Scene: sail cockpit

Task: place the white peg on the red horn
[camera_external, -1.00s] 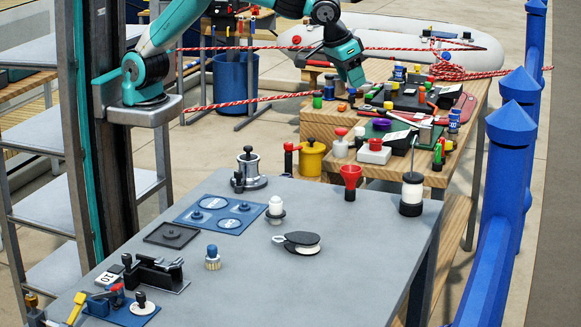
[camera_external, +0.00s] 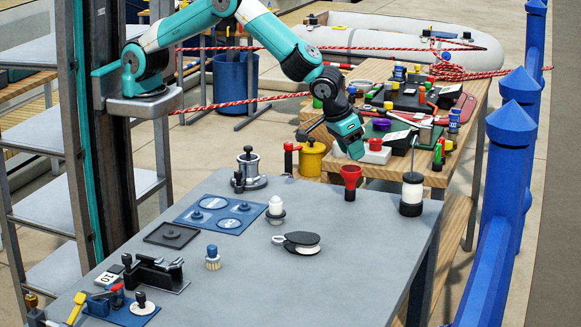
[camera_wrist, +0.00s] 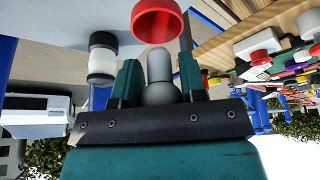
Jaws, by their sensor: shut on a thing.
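The red horn (camera_external: 350,178) stands upright on the grey table near its far edge, its wide mouth up. In the wrist view the horn (camera_wrist: 143,25) shows just beyond the fingertips. My gripper (camera_external: 352,155) is above the horn in the outside view, pointing down. In the wrist view my gripper (camera_wrist: 157,70) is shut on a pale, round-tipped peg (camera_wrist: 159,66), which looks grey in shade and is taken as the white peg. The peg and horn look apart in the wrist view. The peg cannot be made out in the outside view.
A black and white cylinder (camera_external: 411,193) stands right of the horn. A white-topped piece (camera_external: 276,208) and a round black-and-white block (camera_external: 299,243) are on the table to the left. A crowded wooden bench (camera_external: 437,178) lies behind. The table's front right is clear.

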